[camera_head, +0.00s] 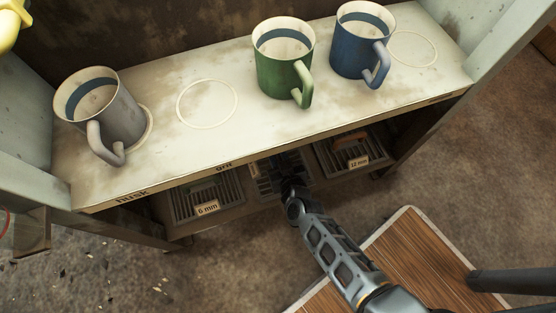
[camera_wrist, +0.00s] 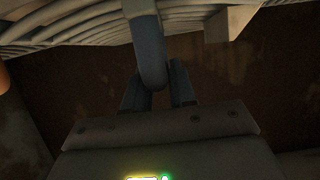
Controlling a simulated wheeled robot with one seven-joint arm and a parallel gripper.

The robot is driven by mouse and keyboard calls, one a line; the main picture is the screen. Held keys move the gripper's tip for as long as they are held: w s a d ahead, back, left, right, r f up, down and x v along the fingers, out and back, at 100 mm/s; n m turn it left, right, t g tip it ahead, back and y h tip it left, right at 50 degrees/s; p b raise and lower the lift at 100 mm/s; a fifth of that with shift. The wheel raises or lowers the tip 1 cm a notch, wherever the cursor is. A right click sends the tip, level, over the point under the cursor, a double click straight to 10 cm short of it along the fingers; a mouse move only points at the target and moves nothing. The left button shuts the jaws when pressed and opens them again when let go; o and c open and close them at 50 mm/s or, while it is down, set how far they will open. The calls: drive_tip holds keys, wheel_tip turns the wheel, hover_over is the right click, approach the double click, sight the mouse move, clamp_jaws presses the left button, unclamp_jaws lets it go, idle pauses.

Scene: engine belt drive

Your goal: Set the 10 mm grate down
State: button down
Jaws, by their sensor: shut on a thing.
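A barred grate (camera_head: 264,184) is in the middle of the low shelf under the bench, between two labelled grates. Its own size label cannot be read. My gripper (camera_head: 287,180) reaches in under the bench edge and covers part of it. In the wrist view my gripper (camera_wrist: 158,90) is shut on a blue-grey loop handle (camera_wrist: 150,50), with the pale bars of the grate (camera_wrist: 75,27) just beyond. Whether the grate rests on the shelf or hangs just above it cannot be told.
The 6 mm grate (camera_head: 208,197) is on the left and the 12 mm grate (camera_head: 354,151) on the right, both close by. The bench top (camera_head: 200,150) overhangs them. It holds a grey mug (camera_head: 112,115), a green mug (camera_head: 282,65) and a blue mug (camera_head: 357,48).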

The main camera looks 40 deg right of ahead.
drive_tip(key=shift+f, duration=0.75)
drive_tip(key=shift+f+b, duration=0.15)
drive_tip(key=shift+b, duration=0.2)
drive_tip(key=c, duration=0.9)
unclamp_jaws()
drive_tip(key=p+v, duration=0.4)
drive_tip(key=v, duration=0.8)
drive_tip(key=shift+p, duration=0.35)
drive_tip(key=shift+s, duration=0.15)
